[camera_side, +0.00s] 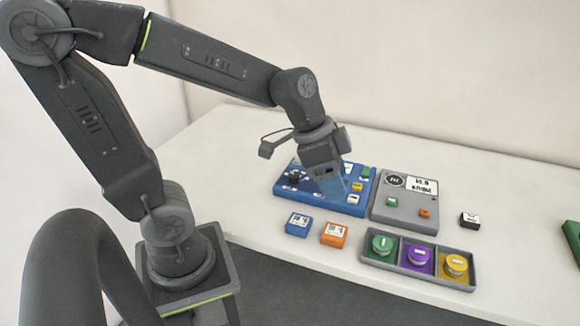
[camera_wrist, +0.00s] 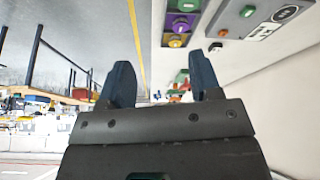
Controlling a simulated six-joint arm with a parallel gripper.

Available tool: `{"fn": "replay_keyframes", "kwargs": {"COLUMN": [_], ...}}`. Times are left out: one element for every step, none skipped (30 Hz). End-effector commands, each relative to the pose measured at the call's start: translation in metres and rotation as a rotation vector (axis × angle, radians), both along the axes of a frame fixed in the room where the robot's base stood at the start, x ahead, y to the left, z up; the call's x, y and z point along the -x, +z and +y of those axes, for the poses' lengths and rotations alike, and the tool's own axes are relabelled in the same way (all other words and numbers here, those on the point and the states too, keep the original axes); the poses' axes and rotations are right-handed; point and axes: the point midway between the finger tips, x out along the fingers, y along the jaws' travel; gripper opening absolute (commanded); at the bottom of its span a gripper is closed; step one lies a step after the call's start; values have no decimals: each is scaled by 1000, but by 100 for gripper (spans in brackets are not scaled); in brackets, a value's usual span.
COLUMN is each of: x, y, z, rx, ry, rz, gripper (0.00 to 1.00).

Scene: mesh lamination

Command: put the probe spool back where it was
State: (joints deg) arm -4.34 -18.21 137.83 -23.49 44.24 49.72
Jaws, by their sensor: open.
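A grey tray (camera_side: 419,273) in the side view holds a green spool (camera_side: 382,245), a purple spool (camera_side: 419,259) and a yellow spool (camera_side: 455,265), one per compartment. I cannot tell which, if any, is the probe spool. My gripper (camera_side: 333,186) is over the blue board (camera_side: 350,208), behind and left of the tray. In the wrist view my gripper (camera_wrist: 162,82) has its two dark fingers apart, with nothing seen between them. The wrist view also shows the green spool (camera_wrist: 186,5), purple spool (camera_wrist: 180,25) and yellow spool (camera_wrist: 175,43).
A grey panel (camera_side: 400,210) with a green and an orange button stands right of the blue board. A blue block (camera_side: 298,224) and an orange block (camera_side: 334,234) lie before the board. A black block (camera_side: 469,219) lies right of the panel. The table's back (camera_side: 450,160) is clear.

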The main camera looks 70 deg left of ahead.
Motion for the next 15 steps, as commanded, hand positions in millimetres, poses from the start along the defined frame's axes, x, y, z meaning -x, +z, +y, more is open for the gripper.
{"fn": "replay_keyframes", "kwargs": {"x": [16, 25, 35, 43, 49, 57, 63, 67, 72, 76, 78, 81, 83, 83, 84], "y": [11, 14, 19, 21, 24, 26, 28, 29, 31, 31, 32, 32, 33, 33, 33], "z": [0, 1, 3, 5, 7, 9, 12, 14, 16, 17, 19, 20, 21, 22, 22], "rx": [-12, -19, -25, -29, -33, -35, -37, -38, -37, -37, -37, -35, -35, -34, -33], "ry": [69, 116, 180, 226, 270, 326, 364, 400, 442, 468, 490, 514, 528, 538, 545], "rz": [-13, -13, -17, -20, -27, -37, -43, -50, -59, -65, -70, -74, -78, -80, -81], "gripper": [58, 58, 58, 58, 58, 58, 58, 58, 58, 58, 58, 58, 58, 58, 58]}}
